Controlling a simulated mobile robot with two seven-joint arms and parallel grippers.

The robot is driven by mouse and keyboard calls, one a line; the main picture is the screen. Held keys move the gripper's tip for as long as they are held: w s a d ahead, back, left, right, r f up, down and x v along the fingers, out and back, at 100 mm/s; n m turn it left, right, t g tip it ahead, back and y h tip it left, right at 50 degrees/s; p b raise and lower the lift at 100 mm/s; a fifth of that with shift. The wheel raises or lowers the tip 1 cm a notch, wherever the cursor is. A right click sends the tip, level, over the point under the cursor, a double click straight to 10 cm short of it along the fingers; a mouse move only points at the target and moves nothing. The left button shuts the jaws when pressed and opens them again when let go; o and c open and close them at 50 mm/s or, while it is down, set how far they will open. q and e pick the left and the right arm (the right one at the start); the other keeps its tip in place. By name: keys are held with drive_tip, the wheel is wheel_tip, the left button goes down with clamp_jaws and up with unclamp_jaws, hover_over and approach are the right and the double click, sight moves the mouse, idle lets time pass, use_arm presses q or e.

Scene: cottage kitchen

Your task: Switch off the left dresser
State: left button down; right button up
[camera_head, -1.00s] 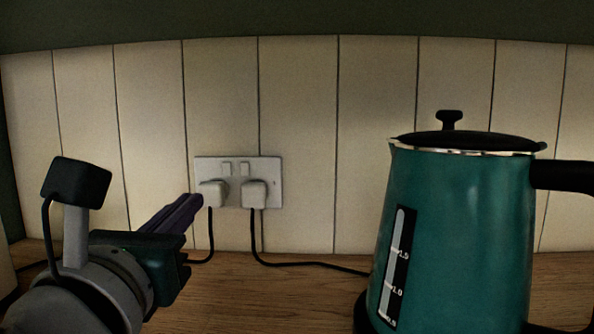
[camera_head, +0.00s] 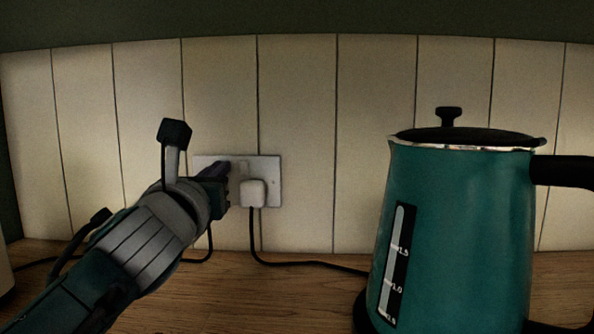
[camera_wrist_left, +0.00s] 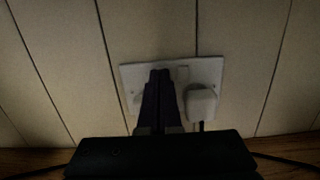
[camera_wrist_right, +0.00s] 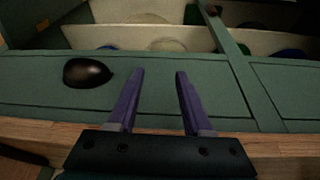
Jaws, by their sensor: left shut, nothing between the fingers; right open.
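A white double wall socket (camera_head: 273,180) sits on the cream panelled wall in the head view, and it also shows in the left wrist view (camera_wrist_left: 130,76). Its right plug (camera_head: 253,193) and a small right switch (camera_wrist_left: 183,74) are visible. My left gripper (camera_head: 224,170) is shut and empty, its purple fingertips at the left half of the socket. They cover the left switch and most of the left plug; I cannot tell whether they touch. My right gripper (camera_wrist_right: 158,75) is open and empty, in front of a green dresser front (camera_wrist_right: 40,90) with a dark knob.
A teal kettle (camera_head: 455,235) with a black lid stands on the wooden counter (camera_head: 240,300) to the right. A black cable (camera_head: 310,264) runs from the right plug towards it.

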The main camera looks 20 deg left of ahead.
use_arm(q)
drive_tip(key=g+p, duration=0.2)
drive_tip(key=p, duration=0.6)
drive_tip(key=shift+a+h+p, duration=0.15)
drive_tip(key=shift+h+p, duration=0.15)
use_arm(e)
wheel_tip(320, 180, up, 8)
drive_tip(key=shift+s+r, duration=0.25)
drive_tip(key=shift+s, duration=0.1)
